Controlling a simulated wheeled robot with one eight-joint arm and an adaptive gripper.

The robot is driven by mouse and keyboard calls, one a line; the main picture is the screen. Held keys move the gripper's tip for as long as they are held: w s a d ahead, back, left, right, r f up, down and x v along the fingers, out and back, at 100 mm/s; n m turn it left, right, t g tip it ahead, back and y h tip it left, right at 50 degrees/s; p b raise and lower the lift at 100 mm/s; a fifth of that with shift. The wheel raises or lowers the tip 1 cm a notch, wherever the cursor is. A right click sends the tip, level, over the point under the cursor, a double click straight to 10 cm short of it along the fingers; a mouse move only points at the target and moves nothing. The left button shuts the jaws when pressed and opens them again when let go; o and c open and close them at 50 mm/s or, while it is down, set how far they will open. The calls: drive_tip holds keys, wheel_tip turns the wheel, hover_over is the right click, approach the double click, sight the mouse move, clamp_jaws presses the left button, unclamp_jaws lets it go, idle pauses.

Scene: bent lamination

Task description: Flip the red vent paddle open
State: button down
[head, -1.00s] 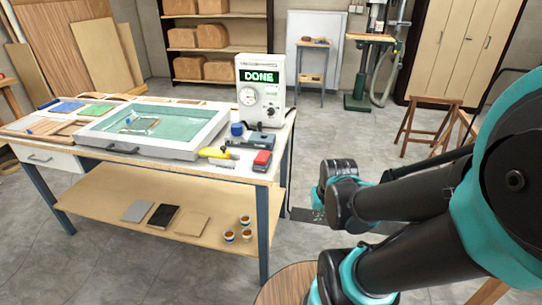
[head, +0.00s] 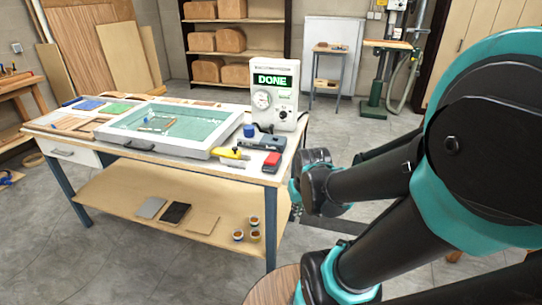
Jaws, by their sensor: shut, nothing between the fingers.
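A small red piece (head: 271,159) sits on a dark grey block at the right front corner of the workbench. It may be the red vent paddle, but its shape is too small to tell whether it is flipped open. My gripper (head: 297,208) shows only as a small dark part past the bench's right edge, mostly hidden by my own wrist. It is shut and empty, apart from the red piece, lower and to its right.
The workbench (head: 120,182) carries a framed press with a teal sheet (head: 180,127), a control box reading DONE (head: 274,95), a yellow tool (head: 231,153) and a blue cap (head: 249,130). A round wooden stool top (head: 272,287) stands below.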

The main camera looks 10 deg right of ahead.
drive_tip(key=w+a+r+n+g, duration=0.25)
drive_tip(key=w+r+n, duration=0.35)
drive_tip(key=w+r, duration=0.65)
wheel_tip(320, 180, up, 9)
drive_tip(key=n+g, duration=0.3)
drive_tip(key=n, duration=0.3)
hover_over(270, 161)
drive_tip(key=w+d, duration=0.1)
drive_tip(key=w, duration=0.2)
drive_tip(key=shift+s+f+y, duration=0.1)
drive_tip(key=shift+s+y, duration=0.15)
drive_tip(key=shift+y, duration=0.05)
drive_tip(key=shift+f, duration=0.1)
drive_tip(key=f, duration=0.4)
drive_tip(key=s+f, duration=0.1)
drive_tip(key=f, duration=0.4)
drive_tip(key=a+f, duration=0.1)
drive_tip(key=f, duration=0.3)
drive_tip(key=shift+s+f, duration=0.35)
drive_tip(key=shift+f, duration=0.05)
